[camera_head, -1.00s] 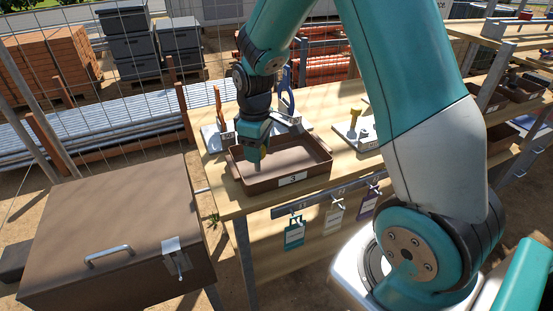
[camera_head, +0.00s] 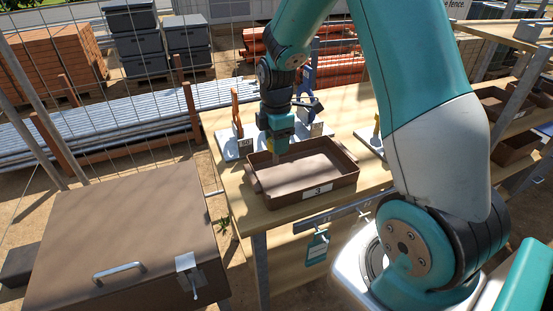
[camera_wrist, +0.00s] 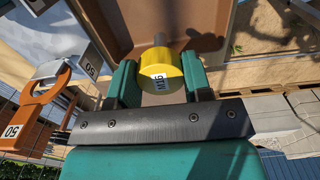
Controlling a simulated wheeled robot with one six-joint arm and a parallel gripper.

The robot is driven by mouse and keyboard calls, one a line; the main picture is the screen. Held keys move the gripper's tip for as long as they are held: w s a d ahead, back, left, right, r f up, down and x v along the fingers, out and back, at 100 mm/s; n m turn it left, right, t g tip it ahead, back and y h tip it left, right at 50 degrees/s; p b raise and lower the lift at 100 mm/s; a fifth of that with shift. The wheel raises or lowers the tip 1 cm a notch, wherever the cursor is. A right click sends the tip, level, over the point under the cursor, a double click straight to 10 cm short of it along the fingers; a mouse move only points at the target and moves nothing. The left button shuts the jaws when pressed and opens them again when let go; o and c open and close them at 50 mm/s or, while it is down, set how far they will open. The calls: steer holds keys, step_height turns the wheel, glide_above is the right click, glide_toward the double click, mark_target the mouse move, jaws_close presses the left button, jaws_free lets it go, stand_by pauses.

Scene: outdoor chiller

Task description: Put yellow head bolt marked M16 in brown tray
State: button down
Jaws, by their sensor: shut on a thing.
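The yellow head bolt (camera_wrist: 160,66) is marked M16 and sits between the jaws of my gripper (camera_wrist: 159,78) in the wrist view. Its grey shank points away toward the tray. In the head view my gripper (camera_head: 278,150) hangs over the back left part of the brown tray (camera_head: 312,165), and a bit of yellow shows at its tip. The tray carries a label marked 3, and its inside looks empty where it shows. In the wrist view the tray floor (camera_wrist: 128,18) lies beyond the bolt. Whether the bolt touches the tray is unclear.
An orange tool (camera_head: 236,108) with a 50 tag stands behind the tray, with a blue tool (camera_head: 308,76) beside it. A brown lidded box (camera_head: 130,230) stands front left. A teal tag (camera_head: 317,248) hangs below the bench. Bench top right of the tray is partly clear.

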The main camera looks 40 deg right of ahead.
mark_target(276, 163)
steer(key=shift+f+p, duration=0.4)
steer(key=shift+f, duration=3)
steer(key=shift+f, duration=0.1)
steer(key=c, duration=0.5)
jaws_free()
steer(key=shift+c, duration=0.2)
step_height(276, 163, up, 12)
steer(key=shift+f+b, duration=0.25)
steer(key=shift+b, duration=0.8)
steer(key=s+a+r+m+y, duration=0.1)
steer(key=s+a+r+m, duration=0.1)
steer(key=s+a+r, duration=0.45)
steer(key=s+a+r+m+y, duration=0.1)
steer(key=s+a+m, duration=0.15)
steer(key=a, duration=0.65)
steer(key=s+a+r+m+y, duration=0.1)
steer(key=s+a, duration=0.2)
steer(key=s, duration=0.3)
steer(key=s+a+r+m+y, duration=0.1)
steer(key=s+a+m, duration=0.1)
steer(key=s+a, duration=0.2)
steer(key=s, duration=0.3)
steer(key=shift+s+r, duration=0.2)
steer(key=shift+r, duration=0.1)
